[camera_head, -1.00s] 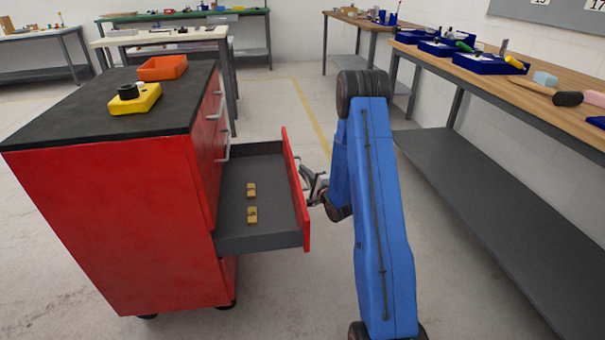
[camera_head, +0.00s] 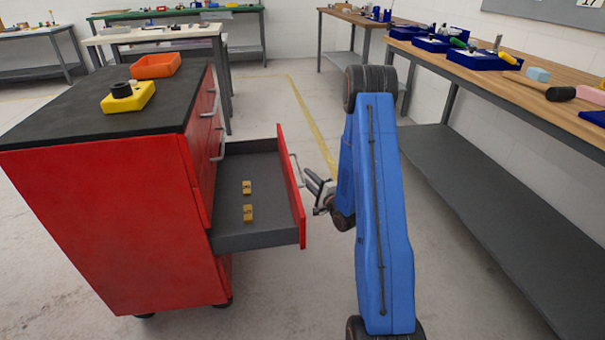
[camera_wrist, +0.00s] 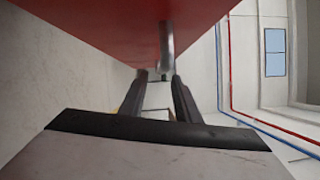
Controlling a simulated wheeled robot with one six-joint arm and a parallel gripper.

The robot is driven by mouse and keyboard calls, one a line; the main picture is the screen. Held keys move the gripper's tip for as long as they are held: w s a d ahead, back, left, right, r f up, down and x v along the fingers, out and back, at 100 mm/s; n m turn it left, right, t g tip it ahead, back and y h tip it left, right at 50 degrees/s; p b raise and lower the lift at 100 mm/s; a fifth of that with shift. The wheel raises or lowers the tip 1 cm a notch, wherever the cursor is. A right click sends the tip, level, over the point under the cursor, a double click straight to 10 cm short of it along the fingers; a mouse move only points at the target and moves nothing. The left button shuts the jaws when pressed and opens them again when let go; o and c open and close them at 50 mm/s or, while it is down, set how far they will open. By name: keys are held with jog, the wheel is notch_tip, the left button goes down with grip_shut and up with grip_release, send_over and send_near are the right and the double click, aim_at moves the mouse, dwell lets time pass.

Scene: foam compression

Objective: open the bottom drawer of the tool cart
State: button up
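The red tool cart (camera_head: 95,215) stands at the left with its bottom drawer (camera_head: 250,237) pulled well out. The drawer's grey tray holds two small yellow blocks (camera_head: 248,213). Its silver handle (camera_head: 295,168) is on the outer side of the red front. My gripper (camera_head: 311,184) is just right of the handle, with a small gap seeming to show between them. In the wrist view, my gripper's fingers (camera_wrist: 158,80) are apart with nothing held between them. The handle (camera_wrist: 167,48) shows beyond the fingertips, under the red drawer front.
A yellow box with a black knob (camera_head: 128,96) and an orange tray (camera_head: 156,65) sit on the cart top. A long wooden workbench (camera_head: 535,88) with blue bins runs along the right, a grey shelf (camera_head: 500,215) beneath it.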

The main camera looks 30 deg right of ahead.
jog(key=s, duration=1)
jog(key=shift+s+d+f, duration=0.2)
jog(key=shift+d+f, duration=0.15)
jog(key=shift+f, duration=0.05)
